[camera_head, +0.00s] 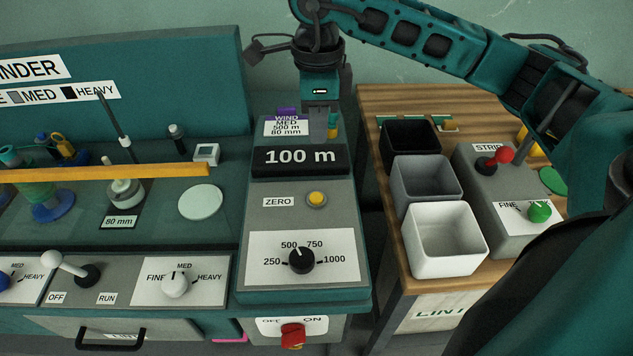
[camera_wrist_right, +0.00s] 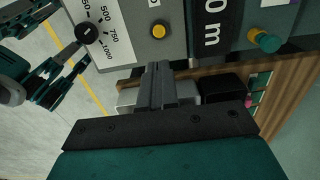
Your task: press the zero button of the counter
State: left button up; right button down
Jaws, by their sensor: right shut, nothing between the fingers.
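The counter is a grey and teal console (camera_head: 340,220) in the middle of the head view. Its black display (camera_head: 299,157) reads 100 m. Below the display is the yellow zero button (camera_head: 317,198), beside a ZERO label (camera_head: 278,202). The button also shows in the right wrist view (camera_wrist_right: 159,31), uncovered. My right gripper (camera_head: 320,107) is above the back end of the counter, behind the display, apart from the button. In the wrist view its fingers (camera_wrist_right: 157,70) are together and empty. My left gripper (camera_wrist_right: 80,82) shows at that view's left, fingers apart and empty.
A black dial (camera_head: 301,260) sits below the button. A green and yellow knob (camera_head: 332,125) is at the counter's back right. Black, grey and white bins (camera_head: 445,240) stand on the wooden table at right. A winding machine with a yellow bar (camera_head: 110,172) is at left.

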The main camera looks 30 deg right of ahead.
aim_at(317, 196)
jog(key=shift+f, duration=0.1)
notch_tip(317, 196, down, 14)
jog(key=shift+r, duration=0.1)
dwell(0.4)
